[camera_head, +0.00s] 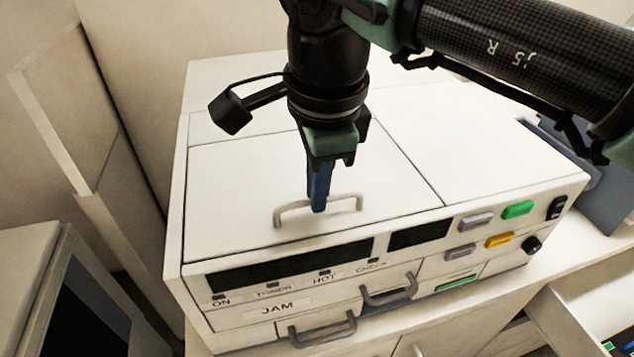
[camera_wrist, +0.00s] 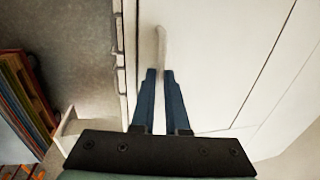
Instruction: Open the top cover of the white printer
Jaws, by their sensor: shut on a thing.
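The white printer (camera_head: 480,150) stands on a light counter, and its top cover (camera_head: 240,190) lies flat, flush with the top. A grey bar handle (camera_head: 346,199) stands up from the cover near its front edge. My gripper (camera_head: 319,205) points down over the cover, and its blue fingers are shut on the middle of this handle. In the wrist view my gripper (camera_wrist: 158,72) has its two fingers close together at the pale handle (camera_wrist: 161,45). The part of the handle between the fingertips is hidden.
The printer's front has dark displays, grey, green and yellow buttons (camera_head: 498,240), and two lower handles (camera_head: 388,291). A pulled-out drawer (camera_head: 570,315) is at the lower right. A grey-blue tray (camera_head: 590,185) is beside the printer's right side. Pale panels stand at the left.

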